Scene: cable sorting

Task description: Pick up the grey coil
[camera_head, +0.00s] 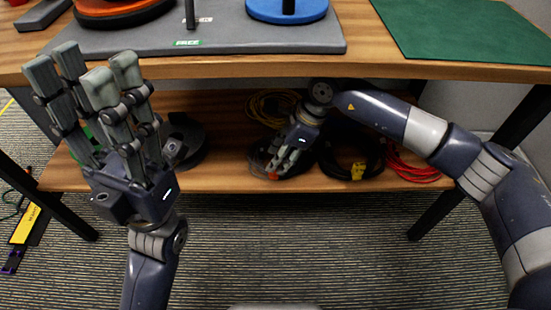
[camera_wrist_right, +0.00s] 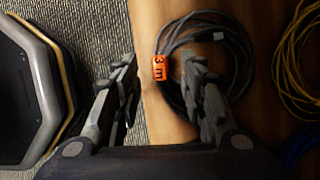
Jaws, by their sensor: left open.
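The grey coil (camera_wrist_right: 174,42) with an orange "3 m" tag (camera_wrist_right: 159,68) lies at the edge of the wooden lower shelf in the right wrist view. My right gripper (camera_wrist_right: 160,84) is open, its fingers apart, with the tag seen between the fingertips. Whether the fingers touch the coil is unclear. In the head view the right gripper (camera_head: 284,160) reaches down to the shelf and hides most of the grey coil, leaving the orange tag (camera_head: 273,175) visible. My left gripper (camera_head: 88,75) is open and empty, raised at the left in front of the table.
On the lower shelf (camera_head: 225,180), a yellow coil (camera_head: 262,102) lies behind, and a black coil (camera_head: 347,170) and red coil (camera_head: 412,172) lie right. A dark round object (camera_head: 187,140) lies left. The tabletop (camera_head: 375,68) overhangs the shelf, with a table leg (camera_head: 480,160) at right.

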